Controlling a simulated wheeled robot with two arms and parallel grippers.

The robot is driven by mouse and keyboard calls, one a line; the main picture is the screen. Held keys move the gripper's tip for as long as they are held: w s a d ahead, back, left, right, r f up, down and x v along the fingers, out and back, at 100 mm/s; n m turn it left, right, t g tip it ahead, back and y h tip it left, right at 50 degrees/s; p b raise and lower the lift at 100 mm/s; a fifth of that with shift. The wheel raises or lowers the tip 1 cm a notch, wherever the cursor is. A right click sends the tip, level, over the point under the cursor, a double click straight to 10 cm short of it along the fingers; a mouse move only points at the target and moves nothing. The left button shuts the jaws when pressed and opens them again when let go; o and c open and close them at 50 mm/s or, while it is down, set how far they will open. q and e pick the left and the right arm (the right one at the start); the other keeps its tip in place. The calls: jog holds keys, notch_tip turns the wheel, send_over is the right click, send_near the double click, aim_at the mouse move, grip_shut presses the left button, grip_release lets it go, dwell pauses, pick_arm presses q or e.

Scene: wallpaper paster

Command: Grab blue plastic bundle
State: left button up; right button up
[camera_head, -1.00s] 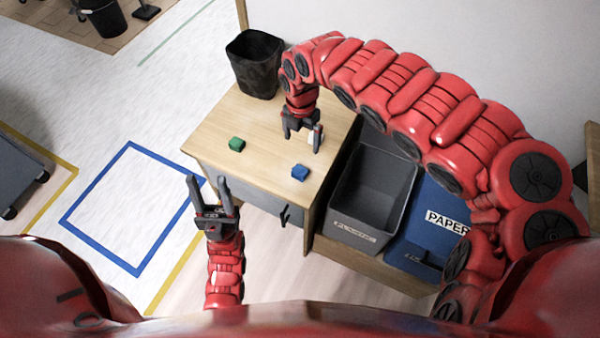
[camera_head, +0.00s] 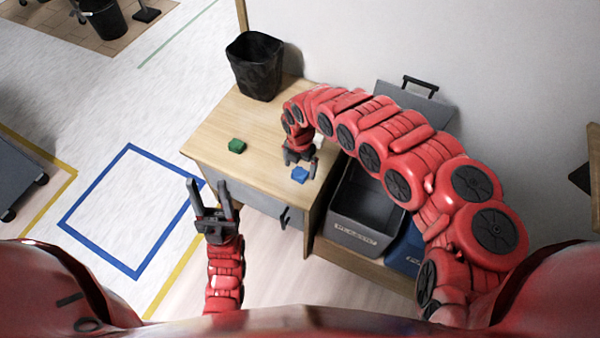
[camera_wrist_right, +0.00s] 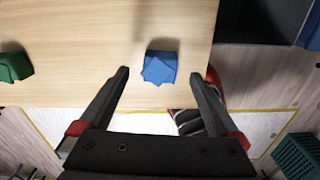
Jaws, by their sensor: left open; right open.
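The blue plastic bundle (camera_head: 300,175) lies on the wooden desk (camera_head: 222,122) near its front right edge. In the right wrist view the blue bundle (camera_wrist_right: 160,67) lies ahead of and between the open fingers. My right gripper (camera_head: 300,164) is open and empty, right at the bundle in the head view; its fingers (camera_wrist_right: 158,75) do not visibly touch it. My left gripper (camera_head: 211,186) is open and empty, in front of the desk's left part, with its fingers pointing away from me.
A green bundle (camera_head: 237,146) lies on the desk left of the blue one. A black waste bin (camera_head: 257,66) stands at the desk's back. A grey bin (camera_head: 356,222) and a blue bin (camera_head: 405,250) stand right of the desk.

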jog(key=shift+a+f, duration=0.1)
jog(key=shift+f, duration=1.15)
jog(key=shift+c, duration=0.3)
jog(key=c, duration=1.4)
jog(key=shift+o, duration=0.2)
jog(key=shift+r, duration=0.2)
